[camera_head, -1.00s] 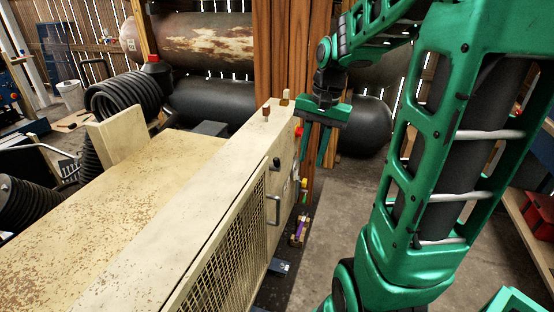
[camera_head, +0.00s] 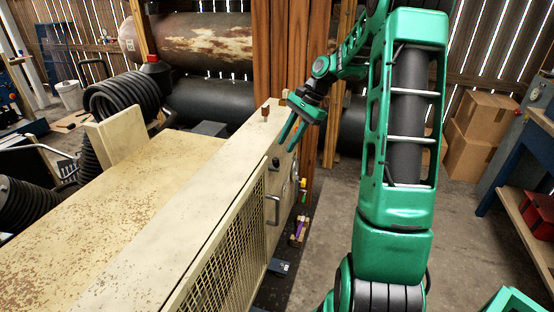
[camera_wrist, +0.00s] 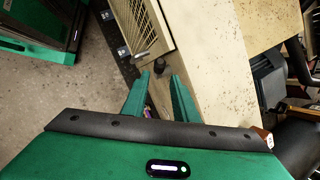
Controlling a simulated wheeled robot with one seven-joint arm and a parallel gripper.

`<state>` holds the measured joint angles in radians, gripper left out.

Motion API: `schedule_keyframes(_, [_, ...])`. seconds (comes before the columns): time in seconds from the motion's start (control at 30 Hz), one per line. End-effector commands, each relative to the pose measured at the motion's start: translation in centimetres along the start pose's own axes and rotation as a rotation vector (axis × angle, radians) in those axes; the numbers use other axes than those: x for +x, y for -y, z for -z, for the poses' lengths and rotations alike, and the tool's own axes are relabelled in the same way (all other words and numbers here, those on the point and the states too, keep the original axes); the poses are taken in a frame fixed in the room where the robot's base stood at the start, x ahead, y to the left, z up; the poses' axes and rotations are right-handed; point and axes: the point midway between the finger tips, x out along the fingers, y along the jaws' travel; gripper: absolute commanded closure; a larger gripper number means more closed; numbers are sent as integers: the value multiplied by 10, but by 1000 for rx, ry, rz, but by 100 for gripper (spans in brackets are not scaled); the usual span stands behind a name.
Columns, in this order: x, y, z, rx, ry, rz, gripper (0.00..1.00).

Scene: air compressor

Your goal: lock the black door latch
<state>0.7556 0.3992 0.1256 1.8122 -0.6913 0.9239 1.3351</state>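The black door latch (camera_head: 276,163) is a small dark knob on the side of the beige compressor cabinet, just past the far top corner of the mesh door (camera_head: 235,232). In the wrist view the latch (camera_wrist: 159,66) shows just beyond the fingertips, roughly centred between them. My green gripper (camera_head: 287,148) is beside the cabinet's side face, its fingers pointing down and left towards the latch. In the wrist view my gripper (camera_wrist: 158,77) has its two fingers apart with nothing seen between them. I cannot tell how large the gap to the latch is.
A metal door handle (camera_head: 274,210) sticks out below the latch; it also shows in the wrist view (camera_wrist: 141,55). A brown fitting (camera_head: 266,112) stands on the cabinet top. Concrete floor (camera_head: 325,215) lies open to the right. Cardboard boxes (camera_head: 487,118) stand at the back right.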

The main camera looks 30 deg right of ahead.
Motion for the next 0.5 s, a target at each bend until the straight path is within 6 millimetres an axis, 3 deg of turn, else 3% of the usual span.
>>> schedule_keyframes(0.3, [55, -1, -1, 0, 1, -4, 74])
schedule_keyframes(0.5, [72, 0, 0, -1, -1, -1, 74])
